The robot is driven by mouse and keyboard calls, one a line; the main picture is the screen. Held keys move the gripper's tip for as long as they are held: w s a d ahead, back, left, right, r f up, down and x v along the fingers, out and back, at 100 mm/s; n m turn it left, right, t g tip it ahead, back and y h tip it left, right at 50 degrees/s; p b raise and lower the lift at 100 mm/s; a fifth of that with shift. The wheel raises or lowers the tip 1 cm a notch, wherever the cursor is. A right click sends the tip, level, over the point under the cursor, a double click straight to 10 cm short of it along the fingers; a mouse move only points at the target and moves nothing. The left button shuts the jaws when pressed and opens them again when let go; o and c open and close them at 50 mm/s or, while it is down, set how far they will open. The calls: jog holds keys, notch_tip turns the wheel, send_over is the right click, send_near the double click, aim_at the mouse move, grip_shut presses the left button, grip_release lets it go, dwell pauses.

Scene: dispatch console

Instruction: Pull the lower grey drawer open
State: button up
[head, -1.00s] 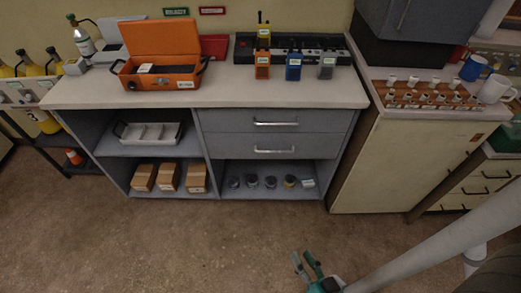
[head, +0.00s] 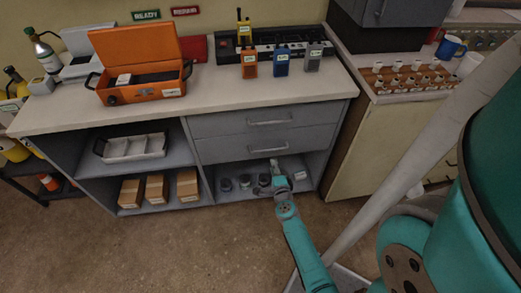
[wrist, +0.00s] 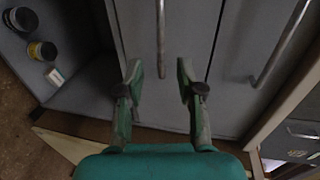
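The lower grey drawer (head: 225,151) is shut flush in the cabinet under the counter. Its bar handle (head: 268,150) runs along its front. In the wrist view the lower drawer handle (wrist: 160,38) stands upright in the picture, its near end between my fingertips. The upper drawer (head: 220,124) above it is also shut; its handle shows in the wrist view (wrist: 282,45) right of my fingers. My gripper (wrist: 159,70) is open and empty, with one finger to each side of the lower handle's line. In the head view my gripper (head: 276,168) is just below that handle; contact cannot be told.
An open shelf below the drawers holds several small dark jars (head: 226,184). Left shelves hold a white tray (head: 135,147) and brown boxes (head: 157,188). The counter (head: 200,98) carries an orange case (head: 140,92) and radios (head: 282,64). Floor in front is clear.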

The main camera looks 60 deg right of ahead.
aim_at(270, 150)
jog(key=shift+x, duration=5.6)
grip_shut()
